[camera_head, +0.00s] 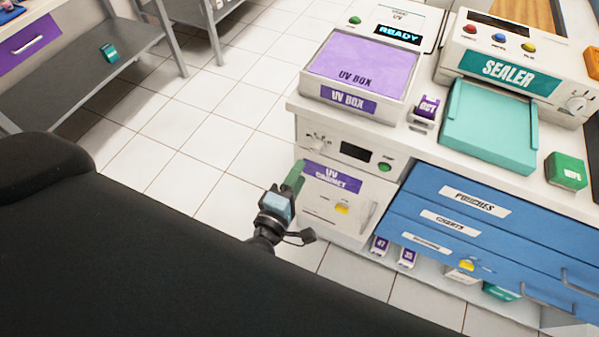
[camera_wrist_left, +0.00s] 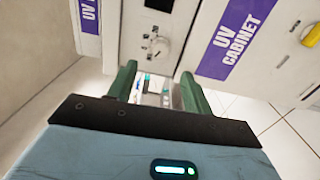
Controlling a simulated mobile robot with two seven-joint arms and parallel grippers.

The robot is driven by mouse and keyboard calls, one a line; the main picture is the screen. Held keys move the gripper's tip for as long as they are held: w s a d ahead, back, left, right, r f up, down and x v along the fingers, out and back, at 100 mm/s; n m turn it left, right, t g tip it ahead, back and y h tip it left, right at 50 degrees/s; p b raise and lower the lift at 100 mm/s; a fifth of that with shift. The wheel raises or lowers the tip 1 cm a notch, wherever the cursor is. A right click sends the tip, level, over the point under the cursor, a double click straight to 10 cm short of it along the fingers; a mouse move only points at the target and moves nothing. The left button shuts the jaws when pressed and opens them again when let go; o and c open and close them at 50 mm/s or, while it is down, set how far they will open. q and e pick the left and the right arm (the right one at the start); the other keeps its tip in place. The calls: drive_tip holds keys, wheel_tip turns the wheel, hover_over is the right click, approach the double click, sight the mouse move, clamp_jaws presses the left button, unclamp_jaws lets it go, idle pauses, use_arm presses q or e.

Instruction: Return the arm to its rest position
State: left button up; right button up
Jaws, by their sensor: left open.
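My left gripper (camera_head: 292,182) is in front of the left edge of the UV cabinet (camera_head: 318,205) in the head view, with its green fingers pointing up and away. In the left wrist view the two green fingers of the left gripper (camera_wrist_left: 156,88) stand apart with nothing between them, so it is open and empty. The UV cabinet's purple label (camera_wrist_left: 236,35) and a round knob (camera_wrist_left: 157,46) lie beyond the fingers. I cannot tell whether the fingers touch the cabinet. My right gripper is not in view.
A counter holds the purple-lidded UV box (camera_head: 362,65), the sealer (camera_head: 515,70), a teal pad (camera_head: 488,125) and a green box (camera_head: 566,171). Blue drawers (camera_head: 470,230) are below. A grey shelf rack (camera_head: 80,85) stands at left. White tiled floor (camera_head: 190,130) lies clear between them.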

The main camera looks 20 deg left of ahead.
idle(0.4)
use_arm(q)
drive_tip(key=s+a+f+m+g+p, duration=0.1)
drive_tip(key=s+m+g+p, duration=0.2)
drive_tip(key=s+m, duration=0.3)
drive_tip(key=s+a+f+m+g+h+p, duration=0.1)
drive_tip(key=s+f+m+g+p, duration=0.1)
drive_tip(key=s+m, duration=0.5)
drive_tip(key=s+a+f+m+g+p, duration=0.2)
drive_tip(key=s+m+g+p, duration=0.2)
drive_tip(key=s, duration=1.1)
drive_tip(key=m, duration=0.2)
drive_tip(key=shift+f+m, duration=0.15)
drive_tip(key=shift+m, duration=0.25)
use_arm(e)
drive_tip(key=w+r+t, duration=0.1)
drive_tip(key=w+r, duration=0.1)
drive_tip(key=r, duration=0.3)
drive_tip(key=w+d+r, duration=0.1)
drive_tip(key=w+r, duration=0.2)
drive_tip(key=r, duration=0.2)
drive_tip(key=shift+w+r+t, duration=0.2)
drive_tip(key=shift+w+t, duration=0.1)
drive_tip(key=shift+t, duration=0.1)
use_arm(q)
drive_tip(key=shift+s, duration=0.1)
